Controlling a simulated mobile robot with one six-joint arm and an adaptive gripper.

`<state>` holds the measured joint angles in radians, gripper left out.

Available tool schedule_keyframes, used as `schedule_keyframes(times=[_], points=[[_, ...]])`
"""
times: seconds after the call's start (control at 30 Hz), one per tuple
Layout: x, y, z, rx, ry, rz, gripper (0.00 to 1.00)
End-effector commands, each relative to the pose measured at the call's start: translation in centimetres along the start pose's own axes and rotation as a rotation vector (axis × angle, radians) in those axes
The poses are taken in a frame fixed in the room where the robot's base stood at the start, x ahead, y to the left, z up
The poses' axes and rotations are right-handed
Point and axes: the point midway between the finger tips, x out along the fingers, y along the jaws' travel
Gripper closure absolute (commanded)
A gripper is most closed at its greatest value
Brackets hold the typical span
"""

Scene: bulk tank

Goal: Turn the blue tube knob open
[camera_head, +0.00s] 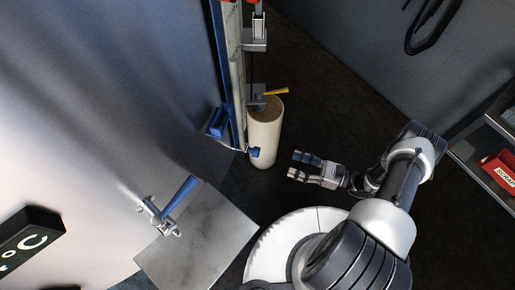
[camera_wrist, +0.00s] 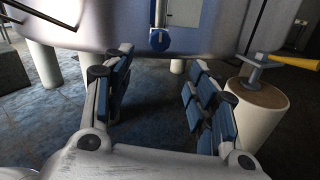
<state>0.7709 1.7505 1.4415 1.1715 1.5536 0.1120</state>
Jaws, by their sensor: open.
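A small blue knob (camera_head: 255,152) sits at the bottom end of the upright blue-edged tube (camera_head: 238,80) on the tank's side. In the wrist view a round blue knob (camera_wrist: 160,40) shows at the tank's lower edge, beyond the fingers and roughly centred between them. My gripper (camera_head: 296,165) is to the right of the knob in the head view, apart from it and pointing left. In the wrist view my gripper (camera_wrist: 158,78) has its blue-padded fingers spread wide with nothing between them.
A blue-lever valve (camera_head: 180,195) projects from the tank (camera_head: 100,100) above a grey plate (camera_head: 195,245). A red bin (camera_head: 498,168) sits on a shelf at right.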

Motion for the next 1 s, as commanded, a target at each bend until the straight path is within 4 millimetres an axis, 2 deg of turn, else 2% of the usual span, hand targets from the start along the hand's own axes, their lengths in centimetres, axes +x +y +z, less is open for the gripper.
schedule_keyframes(times=[0.4, 0.6, 0.8, 1.0], points=[[9.1, 0.2, -0.2, 0.001, 0.003, 0.009, 0.47], [13.0, 0.2, -0.2, 0.000, 0.004, 0.007, 0.47], [15.2, 0.1, -0.1, 0.000, 0.003, 0.004, 0.47], [15.8, 0.1, 0.0, -0.001, 0.002, 0.001, 0.47]])
